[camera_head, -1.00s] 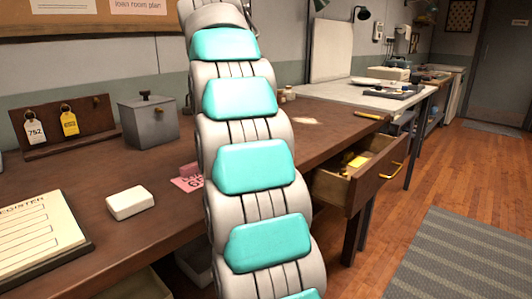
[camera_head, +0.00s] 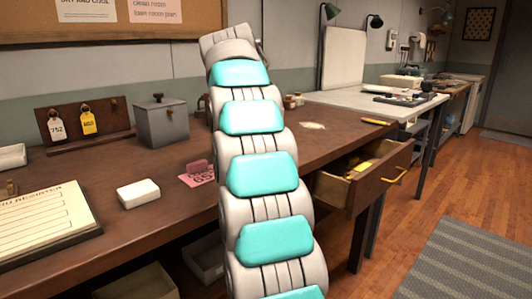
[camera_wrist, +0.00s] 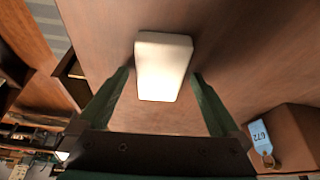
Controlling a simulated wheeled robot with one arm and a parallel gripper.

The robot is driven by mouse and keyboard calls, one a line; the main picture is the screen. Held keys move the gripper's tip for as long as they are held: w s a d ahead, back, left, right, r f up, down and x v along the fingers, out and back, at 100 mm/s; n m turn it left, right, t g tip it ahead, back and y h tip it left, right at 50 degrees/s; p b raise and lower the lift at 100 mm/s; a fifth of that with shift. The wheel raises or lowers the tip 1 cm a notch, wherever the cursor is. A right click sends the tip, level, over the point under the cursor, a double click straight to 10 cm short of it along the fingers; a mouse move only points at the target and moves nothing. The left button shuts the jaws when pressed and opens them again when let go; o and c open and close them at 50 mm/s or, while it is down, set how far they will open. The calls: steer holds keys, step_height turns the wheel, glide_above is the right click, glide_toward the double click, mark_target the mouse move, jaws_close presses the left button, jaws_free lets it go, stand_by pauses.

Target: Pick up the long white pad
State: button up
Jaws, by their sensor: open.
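In the wrist view a long white pad (camera_wrist: 163,62) lies on a brown wooden surface. My gripper (camera_wrist: 162,74) is open, with one dark green finger on each side of the pad's image. A gap shows beside each finger, and I cannot tell how far the tips are above the surface. In the head view a white block (camera_head: 138,193) lies on the brown desk (camera_head: 130,232), and another white piece (camera_head: 12,156) is at the far left edge. I cannot tell which of these the wrist view shows. My arm hides part of the desk, and my gripper is not visible there.
A grey lidded box (camera_head: 161,123), a tag rack (camera_head: 100,143), a pink card (camera_head: 197,175) and a clipboard (camera_head: 45,222) are on the desk. An open drawer (camera_head: 360,190) juts out on the right. A blue tag (camera_wrist: 261,136) hangs from a brown block.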

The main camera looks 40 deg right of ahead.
steer(key=shift+f, duration=0.15)
steer(key=c, duration=1.3)
